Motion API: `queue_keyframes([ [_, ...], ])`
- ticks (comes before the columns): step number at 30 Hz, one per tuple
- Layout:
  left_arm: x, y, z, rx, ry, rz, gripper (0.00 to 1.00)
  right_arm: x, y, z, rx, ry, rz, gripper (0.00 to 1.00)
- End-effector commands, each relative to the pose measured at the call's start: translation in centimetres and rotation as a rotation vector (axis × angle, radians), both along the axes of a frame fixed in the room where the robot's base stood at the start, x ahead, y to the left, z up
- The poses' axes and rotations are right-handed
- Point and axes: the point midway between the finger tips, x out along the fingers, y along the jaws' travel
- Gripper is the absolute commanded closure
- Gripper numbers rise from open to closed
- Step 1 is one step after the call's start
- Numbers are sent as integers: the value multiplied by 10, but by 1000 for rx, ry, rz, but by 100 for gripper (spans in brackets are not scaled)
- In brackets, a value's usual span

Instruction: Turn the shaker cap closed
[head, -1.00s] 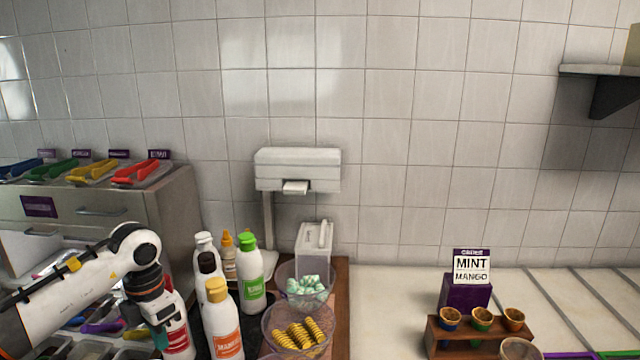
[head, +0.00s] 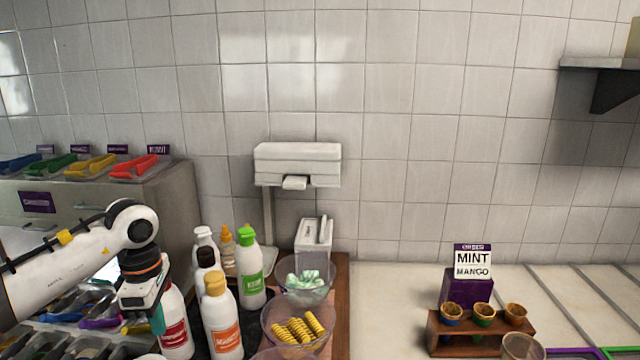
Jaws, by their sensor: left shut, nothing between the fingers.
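My left gripper (head: 157,318) hangs pointing down at the lower left, shut and empty, beside a white bottle with a red label (head: 176,334). The gripper and wrist cover part of that bottle's top. I cannot pick out a shaker or its cap with certainty. My right gripper is out of view.
Clear bowls hold yellow twisted pieces (head: 298,328) and pale mint pieces (head: 306,281). A white dispenser (head: 297,165) stands behind. Topping trays (head: 60,335) lie at lower left below a cabinet (head: 150,195). A wooden cone stand (head: 470,340) and a sign (head: 472,262) are at right. Counter between is clear.

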Motion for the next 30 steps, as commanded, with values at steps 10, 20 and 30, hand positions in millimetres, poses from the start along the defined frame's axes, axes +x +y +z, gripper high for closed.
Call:
queue_keyframes([
  [10,-3,-1,-3,1,2,-238,100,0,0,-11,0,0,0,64],
  [20,-3,-1,-38,1,3,-235,100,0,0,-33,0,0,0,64],
  [30,-3,-1,-69,0,2,-234,100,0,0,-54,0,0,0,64],
])
